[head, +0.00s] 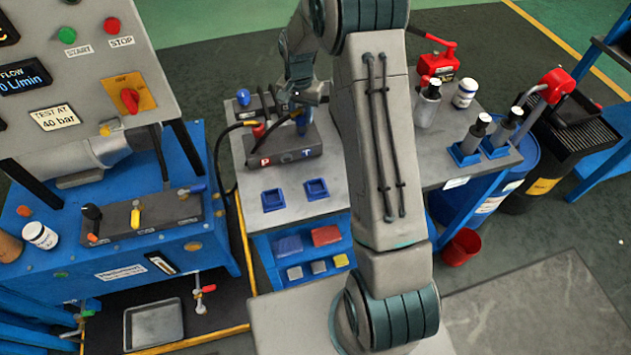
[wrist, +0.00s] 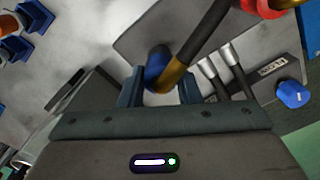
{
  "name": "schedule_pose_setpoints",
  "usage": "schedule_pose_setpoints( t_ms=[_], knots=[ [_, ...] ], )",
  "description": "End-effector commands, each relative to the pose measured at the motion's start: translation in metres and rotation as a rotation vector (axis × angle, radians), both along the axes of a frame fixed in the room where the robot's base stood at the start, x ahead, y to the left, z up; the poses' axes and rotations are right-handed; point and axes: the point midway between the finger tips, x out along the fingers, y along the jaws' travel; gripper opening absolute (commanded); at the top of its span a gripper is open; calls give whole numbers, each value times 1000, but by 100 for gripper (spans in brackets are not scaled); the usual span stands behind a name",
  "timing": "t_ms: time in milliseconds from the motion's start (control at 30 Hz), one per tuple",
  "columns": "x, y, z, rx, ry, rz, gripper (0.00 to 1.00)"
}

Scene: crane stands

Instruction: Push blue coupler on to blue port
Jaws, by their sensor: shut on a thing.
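My gripper (head: 300,104) is shut on the blue coupler (head: 301,122), over the right end of the grey port block (head: 285,150). In the wrist view the blue coupler (wrist: 156,62) lies between the two fingers (wrist: 160,95), with a brass fitting (wrist: 176,74) and black hose beside it. The coupler sits above the block's blue-marked side (head: 307,153). The blue port itself is hidden under the coupler, and I cannot tell whether the two touch. A red coupler (head: 258,130) stands at the block's left end, above the red mark.
A dark block with a blue knob (head: 243,97) is behind the port block. Two empty blue square holders (head: 273,199) are in front. Bottles and a red-handled pump (head: 438,60) stand on the right. A control panel (head: 75,75) is at the left.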

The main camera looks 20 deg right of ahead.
Motion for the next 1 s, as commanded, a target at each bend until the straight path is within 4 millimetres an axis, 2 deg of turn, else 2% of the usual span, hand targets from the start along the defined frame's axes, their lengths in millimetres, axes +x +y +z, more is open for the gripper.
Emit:
schedule_pose_setpoints(
  t_ms=[367,400,500,1000],
  knots=[
    [0,0,-9,0,0,0,5],
    [0,0,-9,0,0,0,33],
    [0,0,-8,0,0,0,56],
    [0,0,-6,0,0,0,56]
  ],
)
